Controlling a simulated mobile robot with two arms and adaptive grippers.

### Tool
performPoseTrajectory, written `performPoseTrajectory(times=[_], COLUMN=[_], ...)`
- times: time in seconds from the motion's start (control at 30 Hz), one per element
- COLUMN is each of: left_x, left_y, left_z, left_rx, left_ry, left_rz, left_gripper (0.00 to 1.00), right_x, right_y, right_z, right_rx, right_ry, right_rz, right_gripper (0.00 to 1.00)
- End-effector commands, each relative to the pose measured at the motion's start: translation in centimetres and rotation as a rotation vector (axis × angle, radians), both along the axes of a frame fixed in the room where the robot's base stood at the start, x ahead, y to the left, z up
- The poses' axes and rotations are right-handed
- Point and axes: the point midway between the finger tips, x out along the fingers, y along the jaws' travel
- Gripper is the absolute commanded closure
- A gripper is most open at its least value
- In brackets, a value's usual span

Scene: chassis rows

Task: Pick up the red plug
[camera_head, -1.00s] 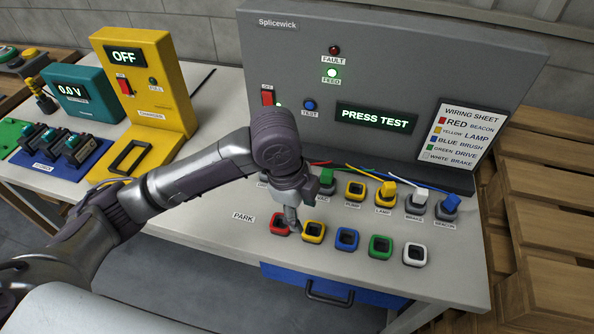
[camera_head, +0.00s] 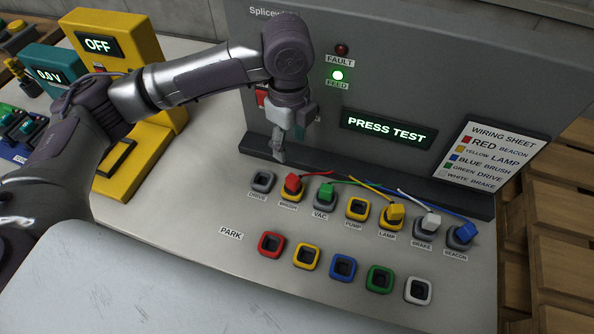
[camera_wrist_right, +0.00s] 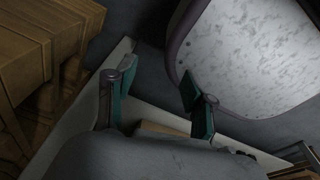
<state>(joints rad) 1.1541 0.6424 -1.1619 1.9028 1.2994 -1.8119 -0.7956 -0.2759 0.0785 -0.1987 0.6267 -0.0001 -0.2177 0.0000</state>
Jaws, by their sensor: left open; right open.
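The red plug (camera_head: 292,184) sits in the socket labelled BRUSH, with a red wire running back to the panel. My left gripper (camera_head: 279,157) hangs open above and slightly behind the red plug, apart from it and empty. A green plug (camera_head: 325,192) sits in VAC, a yellow plug (camera_head: 395,212) in LAMP, a white plug (camera_head: 431,220) in BRAKE and a blue plug (camera_head: 465,232) in BEACON. My right gripper (camera_wrist_right: 156,95) is open and empty in the right wrist view, away from the plugs.
The empty red park socket (camera_head: 271,244) and other coloured park sockets line the front. The DRIVE socket (camera_head: 262,183) and PUMP socket (camera_head: 356,209) are empty. The grey panel (camera_head: 400,70) stands behind. A yellow charger unit (camera_head: 130,60) stands left; wooden crates (camera_head: 560,220) stand right.

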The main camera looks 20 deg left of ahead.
Motion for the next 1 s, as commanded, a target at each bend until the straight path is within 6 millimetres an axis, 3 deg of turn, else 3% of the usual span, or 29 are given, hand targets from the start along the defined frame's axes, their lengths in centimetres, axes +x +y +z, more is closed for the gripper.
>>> performPoseTrajectory(times=[0.3,0.47,0.7,0.83,1.0], left_x=[-0.1,-0.1,-0.3,-0.3,-0.3], left_y=[0.0,0.0,-0.5,-0.6,-0.6], left_z=[-6.1,-7.5,-10.0,-12.0,-12.9], left_rx=[0.002,0.0,0.003,0.002,0.0], left_ry=[0.003,0.001,0.004,0.002,0.0], left_rz=[0.002,0.001,0.001,0.001,-0.001], left_gripper=[0.46,0.46,0.46,0.46,0.46], right_x=[-4.0,-3.6,-1.5,-1.5,-2.0], right_y=[-0.4,-0.4,-0.2,-0.2,-0.2], right_z=[0.1,0.1,0.9,1.1,1.1], right_rx=[-0.008,-0.006,-0.003,-0.003,-0.003], right_ry=[0.058,0.052,0.019,0.02,0.027], right_rz=[0.0,0.002,0.002,0.002,0.002], right_gripper=[0.47,0.47,0.47,0.47,0.47])
